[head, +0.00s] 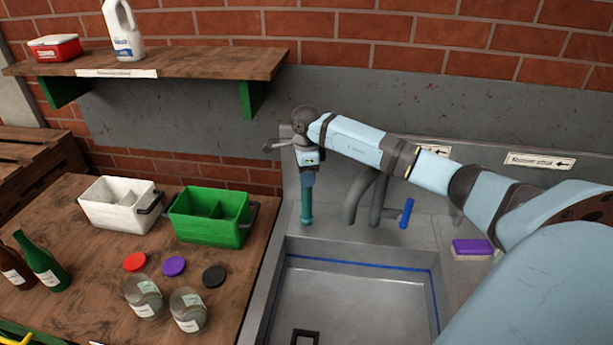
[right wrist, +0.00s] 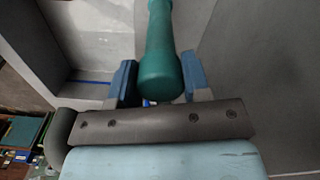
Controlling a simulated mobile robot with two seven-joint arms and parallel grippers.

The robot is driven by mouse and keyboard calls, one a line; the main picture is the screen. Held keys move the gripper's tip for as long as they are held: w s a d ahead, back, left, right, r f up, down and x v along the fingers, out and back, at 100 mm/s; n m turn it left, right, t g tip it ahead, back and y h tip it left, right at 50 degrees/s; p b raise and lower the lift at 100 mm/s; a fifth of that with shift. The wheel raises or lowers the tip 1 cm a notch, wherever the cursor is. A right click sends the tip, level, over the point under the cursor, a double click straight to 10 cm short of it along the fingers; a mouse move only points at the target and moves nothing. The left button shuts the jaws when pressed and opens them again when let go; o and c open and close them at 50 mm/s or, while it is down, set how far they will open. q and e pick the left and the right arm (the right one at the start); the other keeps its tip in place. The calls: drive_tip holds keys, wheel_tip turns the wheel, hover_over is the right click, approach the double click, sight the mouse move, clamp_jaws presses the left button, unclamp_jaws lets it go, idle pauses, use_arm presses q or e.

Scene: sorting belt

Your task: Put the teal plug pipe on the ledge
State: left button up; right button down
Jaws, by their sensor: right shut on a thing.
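The teal plug pipe (head: 306,206) hangs upright below my right gripper (head: 308,180), over the back left of the grey sink unit. My right gripper is shut on it near its upper end. In the right wrist view the teal pipe (right wrist: 160,68) sits between the two blue fingers (right wrist: 158,80). The grey ledge (head: 428,236) runs behind the basin. I cannot tell whether the pipe's lower end touches it. My left gripper is not in view.
The grey basin (head: 350,297) lies in front. A grey tap (head: 360,195), blue handle (head: 407,213) and purple sponge (head: 472,247) are to the right. A green bin (head: 208,232), white bin (head: 105,215) and jars (head: 188,312) stand on the wooden table at left.

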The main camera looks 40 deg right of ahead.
drive_tip(key=shift+f, duration=0.75)
drive_tip(key=c, duration=0.6)
unclamp_jaws()
